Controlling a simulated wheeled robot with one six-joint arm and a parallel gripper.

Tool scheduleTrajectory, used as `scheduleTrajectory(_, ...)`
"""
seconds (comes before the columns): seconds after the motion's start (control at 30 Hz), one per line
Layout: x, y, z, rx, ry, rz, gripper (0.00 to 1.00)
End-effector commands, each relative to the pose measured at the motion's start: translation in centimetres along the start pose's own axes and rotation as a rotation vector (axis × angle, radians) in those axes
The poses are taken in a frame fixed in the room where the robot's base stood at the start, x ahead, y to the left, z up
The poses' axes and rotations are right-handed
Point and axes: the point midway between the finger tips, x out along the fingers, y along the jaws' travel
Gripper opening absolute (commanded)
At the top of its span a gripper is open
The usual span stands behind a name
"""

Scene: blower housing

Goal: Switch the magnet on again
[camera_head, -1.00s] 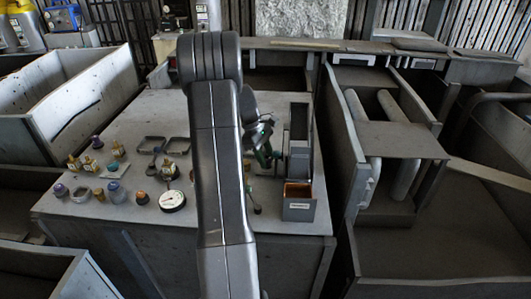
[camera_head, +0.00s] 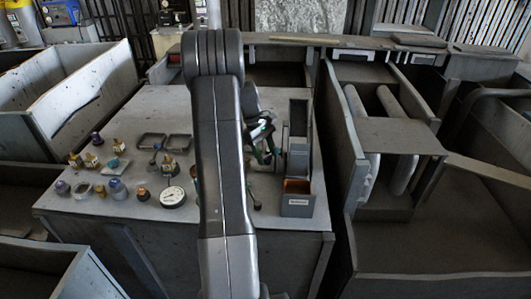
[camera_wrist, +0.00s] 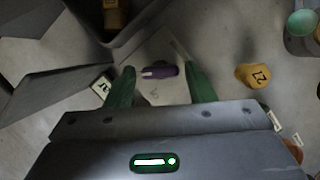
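My gripper (camera_wrist: 162,88) is open, its two green fingers apart with nothing held between them. In the wrist view, a small purple piece with a white mark (camera_wrist: 160,71) lies beyond and between the fingertips, on or near a pale grey surface. It may be the magnet's switch, but I cannot tell for sure. No magnet is plainly recognisable. In the head view my gripper (camera_head: 266,145) is above the grey table (camera_head: 130,220), left of a tall dark grey box (camera_head: 299,140), and my arm hides part of the scene.
A small open bin with a copper-coloured inside (camera_head: 297,199) stands at the table's right front. A round dial gauge (camera_head: 173,197) and several small fittings are left of my arm. Dark box walls (camera_wrist: 120,35) rise close at upper left.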

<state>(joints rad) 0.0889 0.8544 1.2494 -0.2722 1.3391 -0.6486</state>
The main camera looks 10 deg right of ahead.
Motion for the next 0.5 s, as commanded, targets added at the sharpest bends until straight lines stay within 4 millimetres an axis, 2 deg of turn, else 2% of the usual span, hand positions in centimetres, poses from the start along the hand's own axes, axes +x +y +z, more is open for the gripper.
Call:
scheduleTrajectory(0.33,-0.1,0.0,0.0,-0.001,0.000,0.000,0.60)
scheduleTrajectory(0.5,-1.7,0.1,-0.1,-0.001,0.003,0.003,0.60)
